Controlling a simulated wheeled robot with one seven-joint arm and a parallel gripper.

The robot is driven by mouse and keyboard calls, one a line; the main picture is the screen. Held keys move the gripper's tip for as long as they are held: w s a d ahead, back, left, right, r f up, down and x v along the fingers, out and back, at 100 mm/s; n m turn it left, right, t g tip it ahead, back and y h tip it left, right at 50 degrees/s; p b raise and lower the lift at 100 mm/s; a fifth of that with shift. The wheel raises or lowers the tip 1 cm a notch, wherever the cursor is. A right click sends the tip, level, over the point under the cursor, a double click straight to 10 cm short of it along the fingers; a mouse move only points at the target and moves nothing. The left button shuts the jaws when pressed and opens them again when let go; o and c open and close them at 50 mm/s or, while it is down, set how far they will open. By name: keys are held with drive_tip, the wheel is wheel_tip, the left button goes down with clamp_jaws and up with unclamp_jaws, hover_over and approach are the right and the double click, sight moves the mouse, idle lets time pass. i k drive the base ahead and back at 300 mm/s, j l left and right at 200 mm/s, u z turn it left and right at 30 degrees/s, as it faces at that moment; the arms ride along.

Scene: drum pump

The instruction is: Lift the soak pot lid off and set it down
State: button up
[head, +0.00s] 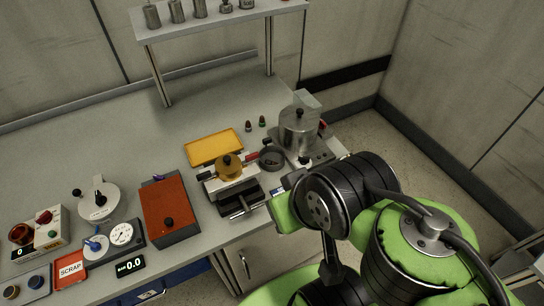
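The soak pot appears to be the shiny metal pot (297,138) at the right end of the bench. My green and black arm comes in from the lower right and covers the area just in front of the pot's stand. My gripper's fingers are hidden behind the arm, so I cannot see whether they touch anything.
A dark round dish (271,158) and a device with an orange-brown round top (229,166) stand left of the pot. A yellow tray (214,147) lies behind them. A red-brown box (169,209) is further left. The bench behind is mostly clear, below a raised shelf (215,17).

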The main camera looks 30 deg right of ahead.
sight(297, 121)
drive_tip(key=l+z, duration=0.25)
drive_tip(key=l, duration=0.2)
drive_tip(key=i+l+z, duration=0.2)
drive_tip(key=l, duration=0.2)
drive_tip(key=l+z, duration=0.25)
drive_tip(key=l, duration=0.2)
drive_tip(key=i+l+z, duration=0.35)
drive_tip(key=l+z, duration=0.15)
drive_tip(key=l, duration=0.2)
drive_tip(key=i+l+u, duration=0.45)
drive_tip(key=i+l, duration=0.3)
drive_tip(key=i+u, duration=0.15)
drive_tip(key=u, duration=0.55)
drive_tip(key=i+u, duration=0.2)
drive_tip(key=u, duration=0.45)
drive_tip(key=i+l+u, duration=0.15)
drive_tip(key=u, duration=0.55)
drive_tip(key=i+l+u, duration=0.1)
drive_tip(key=u, duration=0.55)
drive_tip(key=l+u, duration=0.35)
drive_tip(key=u, duration=0.35)
drive_tip(key=l+u, duration=0.3)
drive_tip(key=u, duration=0.35)
drive_tip(key=l+u, duration=0.25)
drive_tip(key=u, duration=0.45)
drive_tip(key=k+l+u, duration=0.1)
drive_tip(key=u, duration=0.55)
drive_tip(key=k+l, duration=0.05)
drive_tip(key=l, duration=0.05)
